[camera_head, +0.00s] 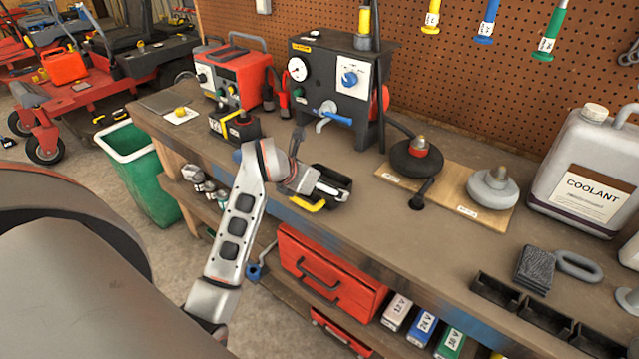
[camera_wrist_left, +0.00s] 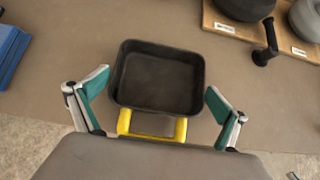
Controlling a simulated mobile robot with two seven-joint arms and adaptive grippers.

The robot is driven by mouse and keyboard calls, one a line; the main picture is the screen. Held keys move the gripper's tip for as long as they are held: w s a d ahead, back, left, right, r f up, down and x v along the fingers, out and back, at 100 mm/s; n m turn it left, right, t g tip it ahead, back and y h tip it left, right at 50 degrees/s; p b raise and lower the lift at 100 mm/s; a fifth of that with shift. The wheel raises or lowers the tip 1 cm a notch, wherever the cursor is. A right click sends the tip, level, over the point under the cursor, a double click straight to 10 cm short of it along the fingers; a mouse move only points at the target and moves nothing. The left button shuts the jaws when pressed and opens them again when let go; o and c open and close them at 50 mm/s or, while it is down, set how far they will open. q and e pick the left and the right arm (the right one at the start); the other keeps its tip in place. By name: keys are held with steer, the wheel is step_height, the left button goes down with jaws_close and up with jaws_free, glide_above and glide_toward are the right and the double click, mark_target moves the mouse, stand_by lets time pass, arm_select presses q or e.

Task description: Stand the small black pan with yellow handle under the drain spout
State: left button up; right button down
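The small black pan (camera_wrist_left: 160,78) is rectangular with a yellow handle (camera_wrist_left: 152,126) on its near side. It lies on the bench; in the head view the pan (camera_head: 334,178) is partly hidden by my gripper. My left gripper (camera_wrist_left: 157,82) is open above the pan, with teal-padded fingers apart on either side of the handle; the gripper also shows in the head view (camera_head: 326,188). The drain spout (camera_head: 320,125) is a grey bent pipe with a blue lever (camera_head: 335,116) on the front of the black machine (camera_head: 330,85), behind the pan. My right gripper is not in view.
A red machine (camera_head: 235,75) and a black battery-like box (camera_head: 236,126) stand at left on the bench (camera_head: 400,235). A wooden board (camera_head: 450,190) with two round weights lies to the right. A coolant jug (camera_head: 585,165) and small black trays (camera_head: 545,318) are farther right.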

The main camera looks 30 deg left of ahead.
arm_select(q)
steer(key=shift+r, duration=0.1)
steer(key=shift+s+r, duration=0.1)
steer(key=shift+r, duration=0.1)
steer(key=v, duration=1.1)
steer(key=shift+s+r+p, duration=0.2)
steer(key=shift+s+p, duration=0.05)
steer(key=shift+p, duration=0.1)
